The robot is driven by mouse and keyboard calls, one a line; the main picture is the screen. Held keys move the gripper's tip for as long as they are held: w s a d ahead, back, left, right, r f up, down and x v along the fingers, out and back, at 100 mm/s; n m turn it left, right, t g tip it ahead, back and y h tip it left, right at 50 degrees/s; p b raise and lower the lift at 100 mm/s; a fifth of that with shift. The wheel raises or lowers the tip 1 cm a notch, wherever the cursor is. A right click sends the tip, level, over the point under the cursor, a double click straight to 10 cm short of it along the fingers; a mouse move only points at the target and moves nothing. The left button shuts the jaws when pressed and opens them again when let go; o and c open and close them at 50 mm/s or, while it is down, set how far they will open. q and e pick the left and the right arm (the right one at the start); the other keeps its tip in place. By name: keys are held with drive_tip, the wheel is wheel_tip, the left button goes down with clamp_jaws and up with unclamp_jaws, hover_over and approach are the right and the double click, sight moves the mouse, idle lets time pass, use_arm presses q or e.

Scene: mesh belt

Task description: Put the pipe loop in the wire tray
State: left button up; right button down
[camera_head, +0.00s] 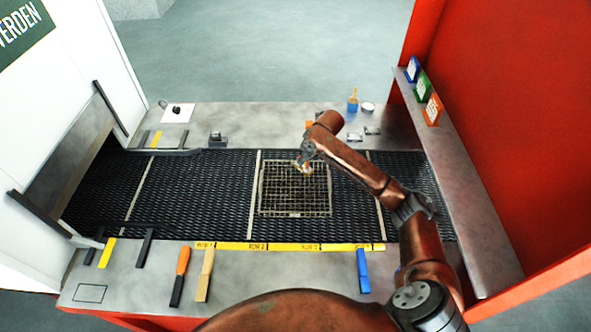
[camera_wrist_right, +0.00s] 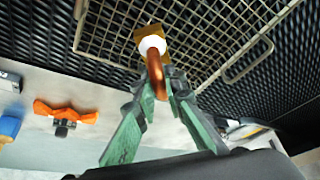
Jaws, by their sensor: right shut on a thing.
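The wire tray (camera_head: 293,214) is a square metal mesh tray lying on the black mesh belt, in the middle of the head view. It also shows in the right wrist view (camera_wrist_right: 112,52). My right gripper (camera_head: 304,158) is over the tray's far part. In the right wrist view, its green fingers (camera_wrist_right: 160,80) are shut on the pipe loop (camera_wrist_right: 156,66), a copper tube with a white collar and a brass end. The loop shows small in the head view (camera_head: 303,167). I cannot tell whether it touches the mesh. My left gripper is not in view.
The mesh belt (camera_head: 205,185) is bare left of the tray. A red wall (camera_head: 510,110) with a shelf bounds the right side.

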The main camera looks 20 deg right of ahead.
drive_tip(key=shift+s+a+p+x, duration=0.1)
drive_tip(key=shift+a+p+x, duration=0.15)
drive_tip(key=shift+x, duration=1)
drive_tip(key=shift+s+a+p+x, duration=0.1)
drive_tip(key=shift+a+x, duration=0.25)
drive_tip(key=shift+x, duration=0.95)
drive_tip(key=shift+s+a+p+x, duration=0.1)
drive_tip(key=shift+a+p+x, duration=0.15)
drive_tip(key=shift+x, duration=1)
drive_tip(key=shift+f, duration=0.1)
drive_tip(key=c, duration=2)
unclamp_jaws()
drive_tip(key=shift+f, duration=0.1)
drive_tip(key=v, duration=1.2)
drive_tip(key=shift+s+b, duration=0.1)
drive_tip(key=shift+b, duration=0.25)
